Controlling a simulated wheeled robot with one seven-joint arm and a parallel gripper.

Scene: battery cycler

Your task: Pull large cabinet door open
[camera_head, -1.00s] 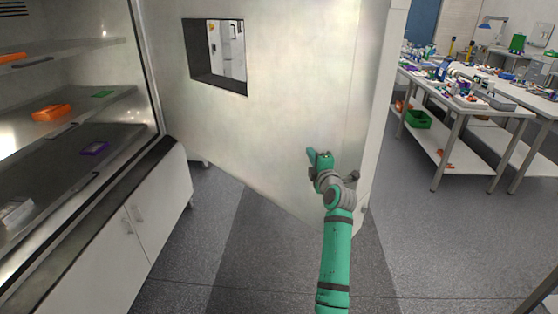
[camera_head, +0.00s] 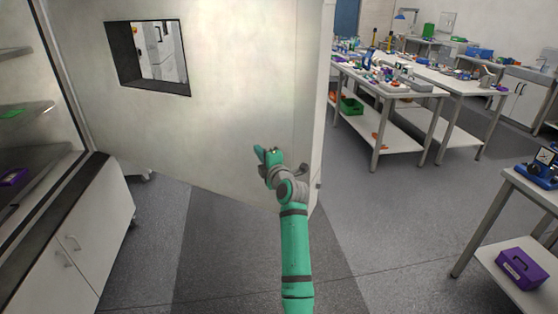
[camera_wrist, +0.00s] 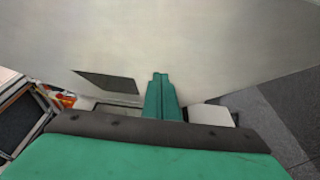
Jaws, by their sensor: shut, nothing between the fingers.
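The large cabinet door (camera_head: 215,125) stands swung wide open in the head view, its pale inner face toward me, with a rectangular window (camera_head: 148,58) in its upper part. My gripper (camera_head: 258,152) is in front of the lower right part of this face, near the door's free edge. In the wrist view the door face (camera_wrist: 190,40) fills the upper part, and my gripper's fingers (camera_wrist: 160,80) are together, pointing at it. Nothing is held. I cannot tell whether the fingertips touch the door.
The cabinet interior with shelves (camera_head: 28,110) is at the left, above white lower cupboards (camera_head: 85,240). Workbenches (camera_head: 385,90) with clutter stand at the back right. A table with a purple box (camera_head: 522,268) is at the right. Grey floor between is clear.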

